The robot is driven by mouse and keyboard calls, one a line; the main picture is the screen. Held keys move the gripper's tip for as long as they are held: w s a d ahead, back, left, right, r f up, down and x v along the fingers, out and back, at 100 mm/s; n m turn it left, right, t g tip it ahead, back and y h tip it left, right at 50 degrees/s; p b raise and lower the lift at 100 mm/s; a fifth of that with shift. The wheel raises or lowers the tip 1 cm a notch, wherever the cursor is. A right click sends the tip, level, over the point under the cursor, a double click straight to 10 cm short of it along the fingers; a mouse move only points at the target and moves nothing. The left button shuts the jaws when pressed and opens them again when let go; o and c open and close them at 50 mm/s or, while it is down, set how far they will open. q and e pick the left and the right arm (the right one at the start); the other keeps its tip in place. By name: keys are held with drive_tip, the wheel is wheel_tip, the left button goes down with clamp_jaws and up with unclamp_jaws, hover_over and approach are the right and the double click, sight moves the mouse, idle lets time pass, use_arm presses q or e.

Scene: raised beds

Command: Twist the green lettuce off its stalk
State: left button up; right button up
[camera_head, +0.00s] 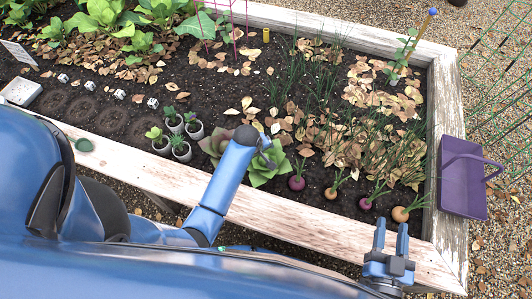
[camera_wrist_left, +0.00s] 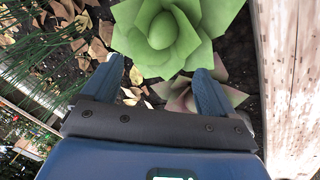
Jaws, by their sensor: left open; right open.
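The green lettuce (camera_head: 262,178) grows at the near edge of the raised bed, partly hidden by my left arm in the head view. In the left wrist view the green lettuce (camera_wrist_left: 163,32) shows broad leaves around a pale round heart, just beyond the fingertips. My left gripper (camera_wrist_left: 158,72) is open, with nothing between its fingers that I can see them touch. A reddish lettuce (camera_head: 212,144) stands beside the green one; its pinkish leaves (camera_wrist_left: 180,101) show by the right-hand finger. My right gripper (camera_head: 390,236) is open and empty over the bed's near right corner.
The bed's wooden rim (camera_head: 150,180) runs along the near side. Several small pots (camera_head: 180,148) stand left of the lettuces. A purple basket (camera_head: 462,185) is outside the right rim. Dry leaves cover much soil.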

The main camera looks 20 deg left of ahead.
use_arm(q)
drive_tip(key=w+g+b, duration=0.1)
drive_tip(key=w+d+n+g+b, duration=0.1)
drive_tip(key=w+n+g+b, duration=0.1)
drive_tip(key=shift+d+f, duration=0.2)
drive_tip(key=shift+f, duration=0.2)
drive_tip(key=shift+w+d+r+n+g+b, duration=0.2)
drive_tip(key=shift+n+g+b, duration=0.1)
drive_tip(key=shift+g+b, duration=0.15)
drive_tip(key=shift+f, duration=0.1)
wheel_tip(320, 180, down, 10)
drive_tip(key=b, duration=0.4)
drive_tip(key=shift+s, duration=0.1)
use_arm(e)
wheel_tip(320, 180, down, 10)
use_arm(q)
drive_tip(key=shift+c, duration=0.3)
drive_tip(key=c, duration=1.2)
drive_tip(key=shift+n, duration=1.2)
drive_tip(key=shift+c, duration=0.2)
drive_tip(key=shift+n, duration=0.3)
drive_tip(key=shift+n, duration=0.9)
